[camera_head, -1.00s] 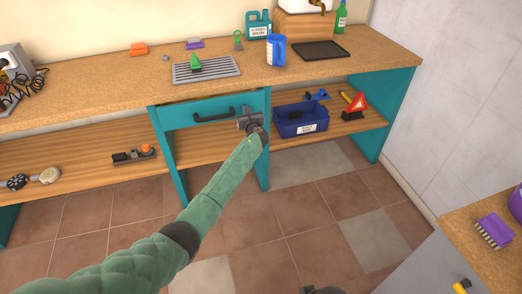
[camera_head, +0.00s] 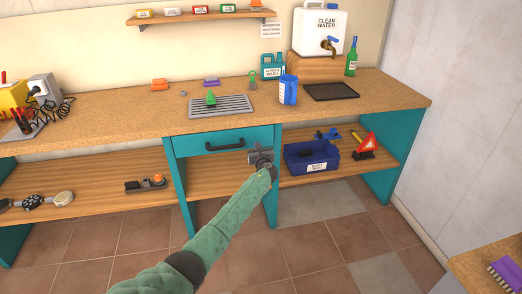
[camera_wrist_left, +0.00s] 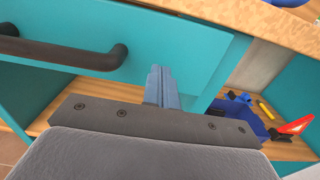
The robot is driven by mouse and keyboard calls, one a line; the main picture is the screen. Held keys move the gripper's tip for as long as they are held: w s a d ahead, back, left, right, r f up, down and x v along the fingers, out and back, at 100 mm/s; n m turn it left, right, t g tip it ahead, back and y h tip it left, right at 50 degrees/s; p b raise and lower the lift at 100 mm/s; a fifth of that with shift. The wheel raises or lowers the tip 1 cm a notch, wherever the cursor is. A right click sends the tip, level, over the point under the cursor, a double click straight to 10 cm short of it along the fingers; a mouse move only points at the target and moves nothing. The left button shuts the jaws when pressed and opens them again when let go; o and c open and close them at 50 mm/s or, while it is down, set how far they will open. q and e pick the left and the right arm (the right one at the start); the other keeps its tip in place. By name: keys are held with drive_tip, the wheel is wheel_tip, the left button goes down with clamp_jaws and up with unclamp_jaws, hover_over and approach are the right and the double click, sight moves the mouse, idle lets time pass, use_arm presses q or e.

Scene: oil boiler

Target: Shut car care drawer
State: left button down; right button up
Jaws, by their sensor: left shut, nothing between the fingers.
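The teal drawer front (camera_head: 240,135) with a dark bar handle (camera_head: 224,146) sits under the worktop in the head view. It looks flush or nearly flush with the bench; a small gap cannot be ruled out. My left gripper (camera_head: 258,155) is shut and empty at the lower right part of the drawer front. In the left wrist view the closed fingers (camera_wrist_left: 160,86) point at the teal drawer front (camera_wrist_left: 160,35), right of the handle (camera_wrist_left: 65,52). Whether they touch it is unclear. My right gripper is not in view.
The tiled floor in front is clear.

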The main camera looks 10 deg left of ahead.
use_arm(q)
drive_tip(key=s+d+n+g+y, duration=0.1)
drive_tip(key=s+n+g+y, duration=0.1)
drive_tip(key=s+n, duration=0.85)
drive_tip(key=s+d+r+n+g+h, duration=0.1)
drive_tip(key=s+r+n+g+h, duration=0.35)
drive_tip(key=s+r+n, duration=0.75)
drive_tip(key=s+a+f+n+g+h+p, duration=0.1)
drive_tip(key=s+f, duration=0.5)
drive_tip(key=s, duration=1.2)
drive_tip(key=s+a+f+n+g+h+p, duration=0.1)
drive_tip(key=s+f+n+g, duration=0.3)
drive_tip(key=s, duration=1.4)
drive_tip(key=s+a+f+n+g+h+p, duration=0.2)
drive_tip(key=s+f, duration=0.7)
drive_tip(key=s, duration=1)
drive_tip(key=shift+g+h, duration=0.45)
drive_tip(key=shift+g, duration=0.3)
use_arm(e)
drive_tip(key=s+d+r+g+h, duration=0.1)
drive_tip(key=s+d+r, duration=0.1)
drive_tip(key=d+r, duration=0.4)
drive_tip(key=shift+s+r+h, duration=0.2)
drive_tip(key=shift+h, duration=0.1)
